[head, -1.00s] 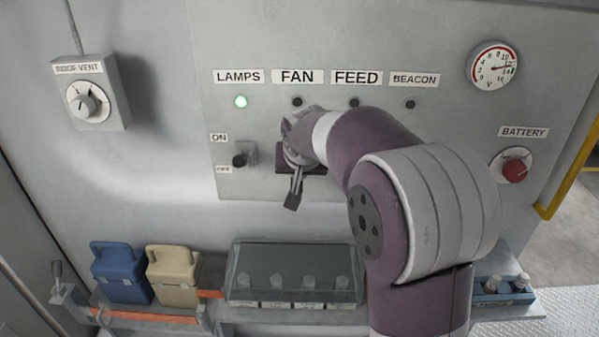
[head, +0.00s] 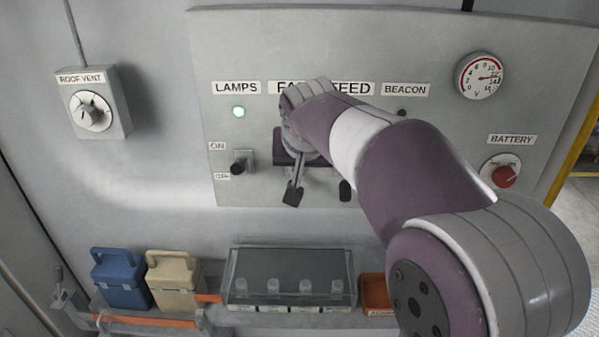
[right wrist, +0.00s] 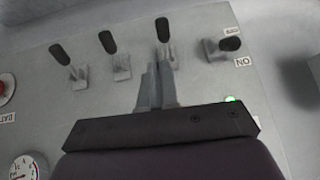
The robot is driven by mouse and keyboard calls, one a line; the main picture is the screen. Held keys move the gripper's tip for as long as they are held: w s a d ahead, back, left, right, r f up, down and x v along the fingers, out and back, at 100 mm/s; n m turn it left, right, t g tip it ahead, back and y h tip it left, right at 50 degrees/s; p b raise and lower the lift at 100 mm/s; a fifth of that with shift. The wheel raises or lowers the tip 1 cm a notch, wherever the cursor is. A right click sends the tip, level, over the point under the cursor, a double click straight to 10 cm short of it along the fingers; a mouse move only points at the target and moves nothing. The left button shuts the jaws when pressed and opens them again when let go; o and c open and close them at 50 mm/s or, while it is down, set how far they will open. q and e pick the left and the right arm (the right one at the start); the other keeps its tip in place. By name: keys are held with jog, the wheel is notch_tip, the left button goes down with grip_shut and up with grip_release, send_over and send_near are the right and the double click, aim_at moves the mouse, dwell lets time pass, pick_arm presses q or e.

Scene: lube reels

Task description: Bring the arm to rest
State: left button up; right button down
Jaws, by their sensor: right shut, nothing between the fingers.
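My right gripper (head: 292,196) hangs in front of the grey switch panel (head: 225,60), below the FAN label, with its fingers pointing down. In the right wrist view its fingers (right wrist: 155,82) are together and empty. They overlap the base of the FAN switch (right wrist: 163,32); I cannot tell whether they touch it. The LAMPS switch (head: 242,163) stands to the left, and its lamp (head: 238,112) glows green. The FEED switch (right wrist: 115,42) and BEACON switch (right wrist: 62,55) levers point the same way as FAN's. My left gripper is not in view.
A ROOF VENT knob (head: 90,112) is at the left. A voltmeter (head: 481,75) and red BATTERY knob (head: 504,176) are at the right. Below are blue (head: 120,280) and beige (head: 174,283) cans, a clear-lidded box (head: 290,280) and an orange bin (head: 376,292).

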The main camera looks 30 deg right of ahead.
jog(key=shift+v, duration=1.15)
jog(key=shift+s+a+f, duration=0.1)
jog(key=shift+s, duration=0.1)
jog(key=s+a+f+n+g+y, duration=0.1)
jog(key=s+a+f+n, duration=0.1)
jog(key=f, duration=0.6)
jog(key=s+a+f+n+g+y, duration=0.1)
jog(key=s+a+f+n+g, duration=0.1)
jog(key=s+a+f, duration=0.3)
jog(key=s+a+f+n+g+y, duration=0.1)
jog(key=s+f, duration=0.5)
jog(key=f, duration=0.7)
jog(key=shift+a+n+g, duration=0.6)
jog(key=shift+a+g, duration=0.1)
jog(key=shift+a, duration=0.5)
